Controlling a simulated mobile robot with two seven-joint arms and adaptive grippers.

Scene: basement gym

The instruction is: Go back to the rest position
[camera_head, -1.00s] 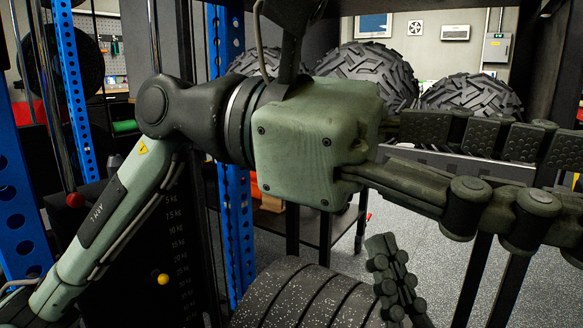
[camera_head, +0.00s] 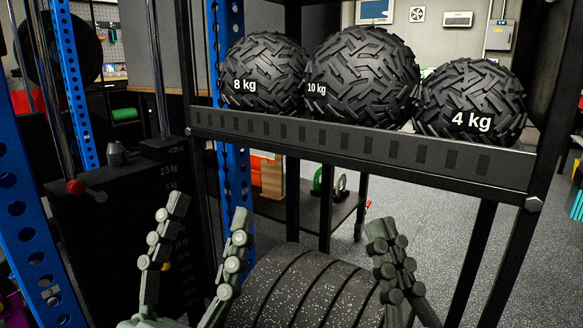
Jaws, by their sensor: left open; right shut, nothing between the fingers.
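My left gripper (camera_head: 208,210) is at the lower left of the head view. Its two green-grey fingers point up and stand apart, with nothing between them. It is in front of a dark weight stack and to the left of the speckled plates. My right gripper (camera_head: 382,232) is at the bottom, right of centre. Its fingers are together, pointing up, in front of the right edge of the plates. Most of both arms is outside the view.
A black rack shelf (camera_head: 350,140) crosses the view, holding an 8 kg ball (camera_head: 262,72), a 10 kg ball (camera_head: 362,75) and a 4 kg ball (camera_head: 470,100). Speckled plates (camera_head: 300,285) stand below it. A blue upright (camera_head: 35,220) is on the left. Grey floor (camera_head: 440,210) shows behind.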

